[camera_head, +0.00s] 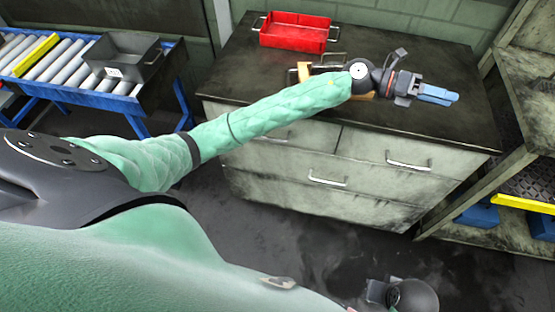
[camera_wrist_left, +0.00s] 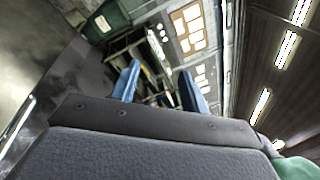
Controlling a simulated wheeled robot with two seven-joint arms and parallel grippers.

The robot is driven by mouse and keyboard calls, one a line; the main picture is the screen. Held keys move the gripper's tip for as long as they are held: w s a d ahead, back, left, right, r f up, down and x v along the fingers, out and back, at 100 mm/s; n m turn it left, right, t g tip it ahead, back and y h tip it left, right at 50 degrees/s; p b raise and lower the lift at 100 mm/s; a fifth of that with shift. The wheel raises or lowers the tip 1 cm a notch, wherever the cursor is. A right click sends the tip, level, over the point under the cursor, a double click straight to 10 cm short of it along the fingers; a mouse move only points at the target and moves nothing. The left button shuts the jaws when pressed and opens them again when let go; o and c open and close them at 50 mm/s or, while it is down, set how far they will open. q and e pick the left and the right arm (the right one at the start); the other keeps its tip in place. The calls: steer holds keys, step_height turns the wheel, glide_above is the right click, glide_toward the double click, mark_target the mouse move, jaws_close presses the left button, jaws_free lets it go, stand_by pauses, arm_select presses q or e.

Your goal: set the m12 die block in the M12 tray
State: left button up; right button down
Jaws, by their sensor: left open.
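My left gripper (camera_head: 440,94) reaches over the right part of the dark cabinet top, its blue fingers pointing right. In the left wrist view the fingers (camera_wrist_left: 160,84) stand apart with nothing held between them. I cannot pick out the m12 die block. A tan piece (camera_head: 304,72) and a dark handled item (camera_head: 328,67) lie on the cabinet, partly hidden by my left wrist. A red tray (camera_head: 295,31) stands at the back of the cabinet. A grey tray (camera_head: 125,58) with a white label sits on the roller conveyor. I cannot read which tray is M12.
The cabinet top (camera_head: 240,78) is bare at its left and front right. The blue-framed roller conveyor (camera_head: 60,72) stands at left. A shelf rack (camera_head: 520,100) rises close to the right, with blue bins (camera_head: 480,215) low down.

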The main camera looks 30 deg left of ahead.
arm_select(q)
steer(key=a+f+n+t+y, duration=0.1)
steer(key=a+n+t+y, duration=0.25)
steer(key=n+t, duration=0.65)
steer(key=a+f+n+t+y, duration=0.15)
steer(key=a+n+t, duration=0.25)
steer(key=n+t, duration=0.55)
steer(key=s+a+f+n+g+y, duration=0.2)
steer(key=s+a+f+n+y, duration=0.1)
steer(key=a+f+n+y, duration=0.35)
steer(key=s+a+f+n+g+y, duration=0.2)
steer(key=a+f+n+g+y, duration=0.1)
steer(key=f+n+y, duration=0.5)
steer(key=s+a+f+n+g, duration=0.1)
steer(key=s+f+g, duration=0.3)
steer(key=s, duration=0.6)
steer(key=s+a+f+n+g+h, duration=0.1)
steer(key=s+f+g, duration=0.4)
steer(key=s, duration=0.6)
steer(key=s+a+f+n+g+h, duration=0.1)
steer(key=s+a+f+n+g, duration=0.1)
steer(key=s+f+n+g, duration=0.2)
steer(key=s+f+g, duration=0.1)
steer(key=s+f, duration=0.2)
steer(key=s, duration=0.3)
steer(key=shift+s+a+f+n, duration=0.2)
steer(key=shift+s+f+n, duration=0.1)
steer(key=shift+f, duration=0.1)
steer(key=shift+w, duration=0.1)
